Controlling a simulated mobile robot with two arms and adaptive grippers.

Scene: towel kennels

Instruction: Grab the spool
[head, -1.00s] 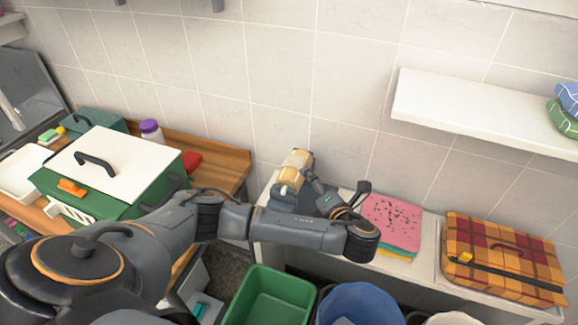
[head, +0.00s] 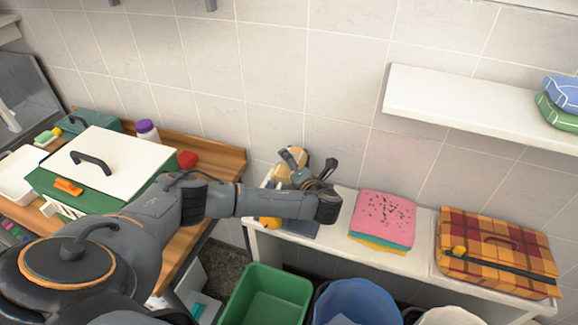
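The spool (head: 281,171), a cream and yellow piece, is on the white bench behind my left gripper. My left gripper (head: 309,168) is over it with its fingers spread apart, so it looks open. My arm and the gripper hide much of the spool, and I cannot tell whether a finger touches it. A grey base (head: 300,229) and an orange-yellow part (head: 268,222) show below my arm; whether they belong to the spool is unclear. My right gripper is not in view.
Stacked pink, yellow and teal cloths (head: 383,219) lie right of the gripper, and a plaid case (head: 495,251) farther right. A green bin (head: 265,297) and a blue bin (head: 355,303) stand in front. A green box with white lid (head: 120,160) is left. A shelf (head: 470,108) juts out above.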

